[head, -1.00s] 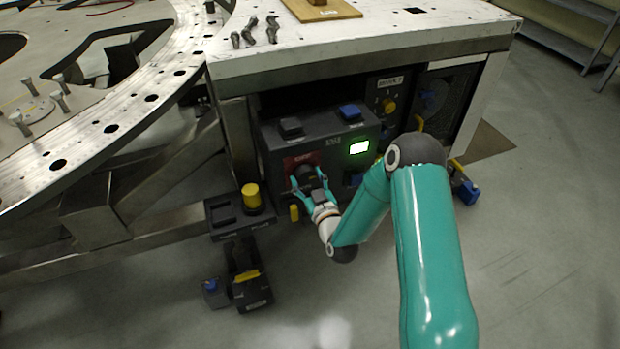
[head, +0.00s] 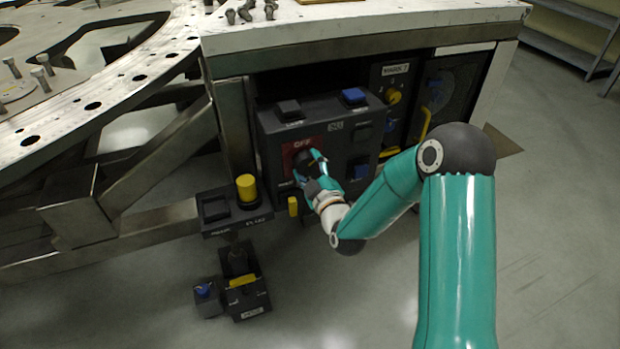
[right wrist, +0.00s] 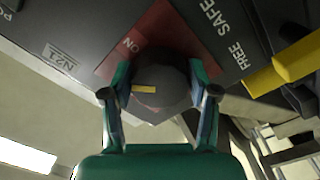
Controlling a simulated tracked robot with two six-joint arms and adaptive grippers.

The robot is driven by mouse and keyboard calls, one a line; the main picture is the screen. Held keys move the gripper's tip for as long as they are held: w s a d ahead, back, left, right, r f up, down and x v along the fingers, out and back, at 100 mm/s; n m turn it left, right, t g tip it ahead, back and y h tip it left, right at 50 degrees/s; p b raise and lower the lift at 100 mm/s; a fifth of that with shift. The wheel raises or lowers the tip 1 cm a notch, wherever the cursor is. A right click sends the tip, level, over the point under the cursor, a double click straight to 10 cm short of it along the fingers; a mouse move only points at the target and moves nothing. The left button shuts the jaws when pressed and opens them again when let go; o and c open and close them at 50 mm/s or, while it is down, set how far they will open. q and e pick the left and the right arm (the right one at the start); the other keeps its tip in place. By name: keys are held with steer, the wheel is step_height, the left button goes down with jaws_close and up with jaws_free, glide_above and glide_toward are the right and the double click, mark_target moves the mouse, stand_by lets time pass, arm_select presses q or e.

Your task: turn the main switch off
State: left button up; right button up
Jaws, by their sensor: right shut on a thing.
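The main switch is a dark round knob (head: 303,158) on a red plate (head: 290,150), on the front of a dark control box (head: 268,135). The red plate has a label at its top that looks like OFF. My right gripper (head: 308,170) is shut on the knob. In the right wrist view the knob (right wrist: 165,92) sits between the two fingers of the gripper (right wrist: 160,88), and a yellow mark shows on its face. The word ON is readable on the red plate (right wrist: 150,38) there. My left gripper is not in view.
A yellow handle (right wrist: 285,65) lies close to the right finger. A yellow button (head: 246,188) stands on a low box left of the control box. The white tabletop (head: 370,38) overhangs the control box. Open floor lies in front.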

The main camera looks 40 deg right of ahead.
steer(key=n+b, duration=0.5)
steer(key=b, duration=0.1)
steer(key=shift+a+n, duration=0.1)
steer(key=shift+n, duration=0.2)
steer(key=shift+a+r+n+b, duration=0.1)
steer(key=shift+n+b, duration=1.4)
steer(key=shift+n, duration=0.8)
steer(key=o, duration=0.9)
steer(key=shift+o, duration=1.3)
